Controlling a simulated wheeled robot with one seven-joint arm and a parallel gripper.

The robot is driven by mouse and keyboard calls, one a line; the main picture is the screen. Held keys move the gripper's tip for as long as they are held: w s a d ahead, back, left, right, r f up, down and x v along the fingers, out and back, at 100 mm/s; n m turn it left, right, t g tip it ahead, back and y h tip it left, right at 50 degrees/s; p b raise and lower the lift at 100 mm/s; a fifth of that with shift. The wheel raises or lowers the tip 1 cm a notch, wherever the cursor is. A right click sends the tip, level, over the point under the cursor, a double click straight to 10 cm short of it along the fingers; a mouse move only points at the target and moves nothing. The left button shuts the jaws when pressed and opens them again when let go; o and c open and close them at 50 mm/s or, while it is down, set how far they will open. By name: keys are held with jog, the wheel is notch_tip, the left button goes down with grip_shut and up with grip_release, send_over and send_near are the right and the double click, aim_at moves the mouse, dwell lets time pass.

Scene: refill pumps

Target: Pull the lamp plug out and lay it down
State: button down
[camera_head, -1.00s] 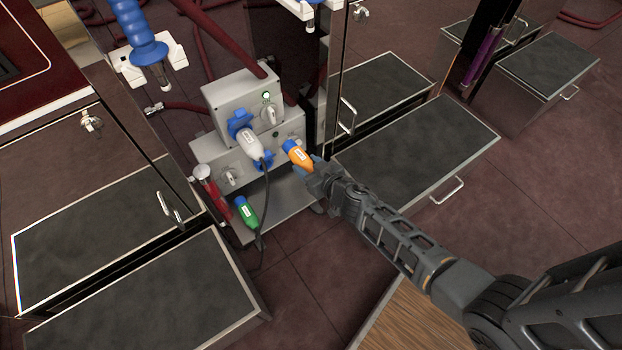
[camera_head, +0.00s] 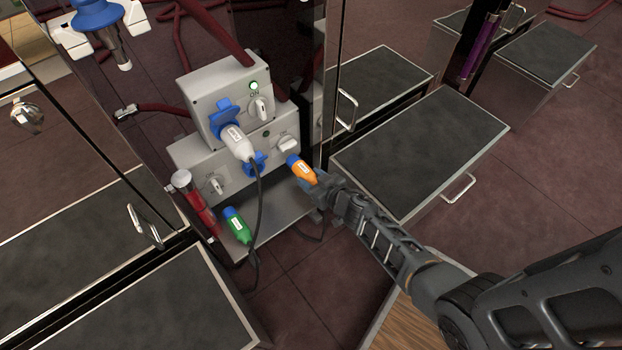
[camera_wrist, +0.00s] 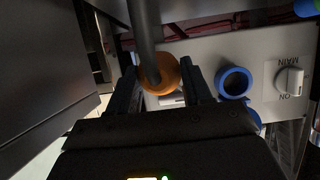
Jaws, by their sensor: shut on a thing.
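An orange plug (camera_head: 303,172) with a blue end is held in my gripper (camera_head: 316,184), at the right of the grey socket boxes. In the wrist view the orange plug (camera_wrist: 160,76) sits between my two fingers, its dark cable running upward. It is apart from the empty blue socket (camera_wrist: 235,82). A white plug (camera_head: 237,143) sits in the blue socket of the upper box. A green plug (camera_head: 238,225) with a blue end lies on the metal shelf. The plug labels are too small to read, so I cannot tell which is the lamp's.
The upper box (camera_head: 203,91) has a lit green light and a switch. The lower box (camera_head: 190,157) has more switches. A red cylinder (camera_head: 196,205) stands left of the metal shelf (camera_head: 281,215). Dark-topped drawers (camera_head: 420,150) stand at right. Floor is clear in front.

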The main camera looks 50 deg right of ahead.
jog(key=shift+f+b, duration=2.8)
jog(key=shift+f, duration=0.15)
jog(key=shift+f, duration=0.2)
jog(key=shift+c, duration=2)
grip_release()
jog(key=shift+s, duration=0.1)
jog(key=p+v, duration=0.3)
jog(key=v, duration=0.4)
jog(key=shift+s+p, duration=0.25)
jog(key=shift+p, duration=0.05)
jog(key=shift+a+r, duration=0.1)
jog(key=shift+a, duration=0.05)
